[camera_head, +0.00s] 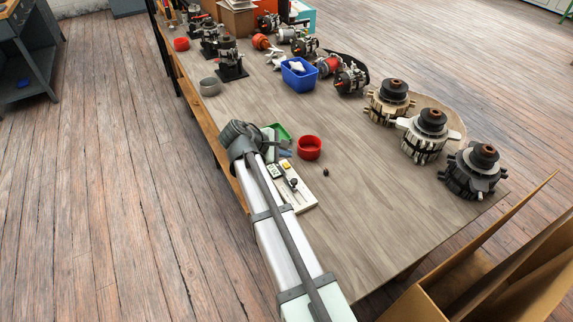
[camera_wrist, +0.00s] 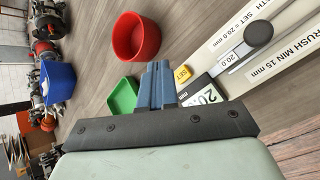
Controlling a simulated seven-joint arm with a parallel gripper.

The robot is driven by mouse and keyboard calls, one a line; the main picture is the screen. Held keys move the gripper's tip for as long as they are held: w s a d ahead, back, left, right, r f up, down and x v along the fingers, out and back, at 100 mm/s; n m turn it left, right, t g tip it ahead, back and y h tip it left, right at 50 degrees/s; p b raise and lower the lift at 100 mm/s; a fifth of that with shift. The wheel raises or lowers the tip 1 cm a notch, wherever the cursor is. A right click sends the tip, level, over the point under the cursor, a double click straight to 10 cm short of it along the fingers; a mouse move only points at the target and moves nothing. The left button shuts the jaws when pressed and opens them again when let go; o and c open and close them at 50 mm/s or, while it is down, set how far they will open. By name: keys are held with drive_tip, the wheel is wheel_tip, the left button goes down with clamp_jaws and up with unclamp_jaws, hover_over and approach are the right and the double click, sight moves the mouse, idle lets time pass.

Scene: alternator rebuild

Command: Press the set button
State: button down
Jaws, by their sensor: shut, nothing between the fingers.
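The yellow SET button (camera_wrist: 182,74) is on the gauge, beside a display (camera_wrist: 208,96) that reads 20, partly covered by my gripper. My gripper (camera_wrist: 158,82) has its blue fingers together and empty, just left of the button in the wrist view. I cannot tell whether the fingers touch anything. A dark round knob (camera_wrist: 258,33) and a "20.0" tag (camera_wrist: 229,62) are farther along the gauge. The pale board (camera_wrist: 285,70) bears labels including "SET = 20.0" and "BRUSH MIN 15 mm". The board (camera_head: 305,203) and yellow button (camera_head: 286,165) also show in the head view.
A red bowl (camera_wrist: 136,37) and a green tray (camera_wrist: 122,97) sit close to my fingers. A blue bin (camera_head: 298,74) stands farther back, near several alternator parts. Three large rotors (camera_head: 424,135) stand at right. The table's middle is mostly clear.

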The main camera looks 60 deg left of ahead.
sight(284, 167)
drive_tip(key=shift+r, duration=1.65)
